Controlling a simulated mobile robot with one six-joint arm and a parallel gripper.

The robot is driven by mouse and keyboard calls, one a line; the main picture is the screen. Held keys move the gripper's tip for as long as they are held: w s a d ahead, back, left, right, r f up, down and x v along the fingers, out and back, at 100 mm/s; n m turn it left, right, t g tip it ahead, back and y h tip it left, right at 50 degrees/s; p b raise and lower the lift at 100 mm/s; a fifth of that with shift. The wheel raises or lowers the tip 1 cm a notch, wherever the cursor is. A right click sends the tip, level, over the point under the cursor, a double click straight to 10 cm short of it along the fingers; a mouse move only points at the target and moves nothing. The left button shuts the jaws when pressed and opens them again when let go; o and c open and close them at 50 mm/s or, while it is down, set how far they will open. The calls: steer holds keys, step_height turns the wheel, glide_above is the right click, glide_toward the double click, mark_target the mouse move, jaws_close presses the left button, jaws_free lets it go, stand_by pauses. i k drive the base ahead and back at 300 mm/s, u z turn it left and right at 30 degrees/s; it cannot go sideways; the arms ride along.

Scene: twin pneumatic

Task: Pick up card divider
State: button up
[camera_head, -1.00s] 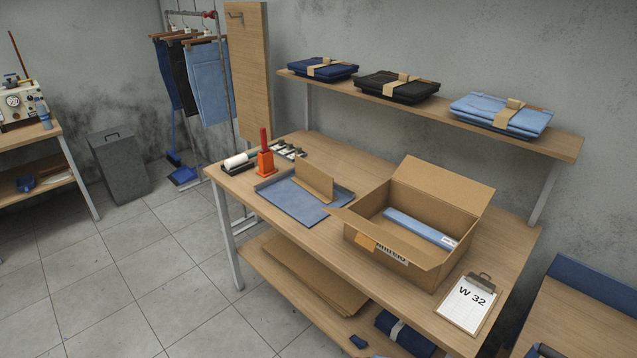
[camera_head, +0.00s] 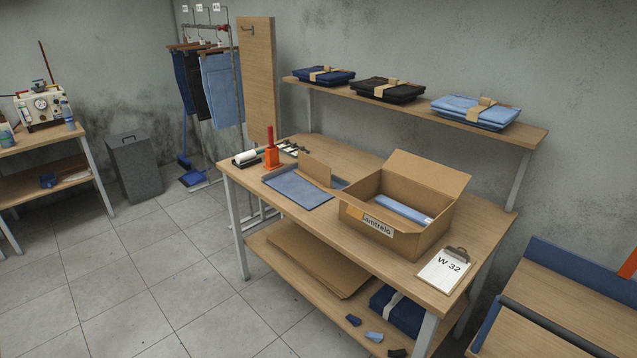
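The card divider (camera_head: 315,170) is a tan cardboard piece standing upright at the back right part of a blue-grey tray (camera_head: 297,190) on the wooden worktable. The open cardboard box (camera_head: 398,228) stands just to its right, with one of its flaps close to the divider. A flat blue item (camera_head: 403,209) lies inside the box. My gripper is not in view, and nothing is seen touching the divider.
An orange holder (camera_head: 271,157) with a red handle and a white roller (camera_head: 245,157) stand left of the tray. A clipboard (camera_head: 444,270) lies at the table's right end. A shelf (camera_head: 430,112) with folded jeans hangs behind. The tiled floor (camera_head: 150,275) at front left is clear.

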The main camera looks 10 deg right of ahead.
mark_target(316, 173)
steer(key=k, duration=0.7)
steer(key=u, duration=0.45)
steer(key=i, duration=0.55)
steer(key=u, duration=0.9)
steer(key=i, duration=1.45)
steer(key=z, duration=0.6)
steer(key=i, duration=0.85)
steer(key=z, duration=0.55)
